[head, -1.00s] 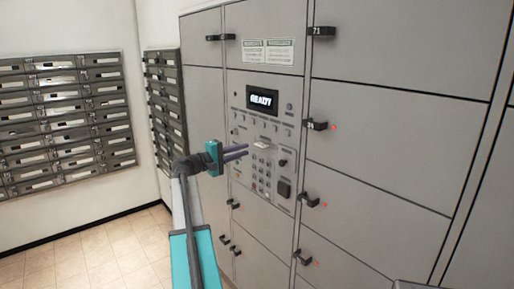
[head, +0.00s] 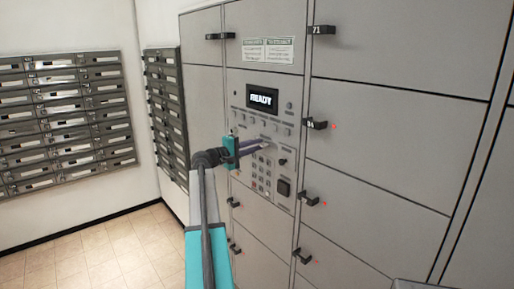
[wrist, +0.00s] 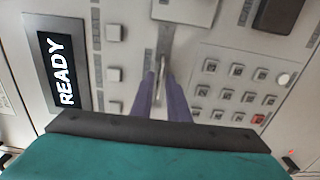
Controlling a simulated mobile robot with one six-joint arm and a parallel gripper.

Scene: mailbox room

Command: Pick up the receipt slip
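The receipt slip (wrist: 161,82) is a thin pale strip at the slot of the grey control panel (head: 238,165). In the wrist view it shows nearly edge-on between the two purple fingers. In the head view, my gripper (head: 266,144) is at the panel, and its fingers cover most or all of the slip. In the wrist view, my gripper (wrist: 161,76) has its fingers on either side of the slip, with a narrow gap between them. It appears open, and I see no clear grip on the slip.
A READY display (head: 262,98) sits above the slot, and a keypad (wrist: 238,90) is beside it. Locker doors (head: 385,90) with protruding black handles (head: 310,198) surround the panel. Mailboxes (head: 65,120) line the left wall. The tiled floor (head: 110,250) at left is clear.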

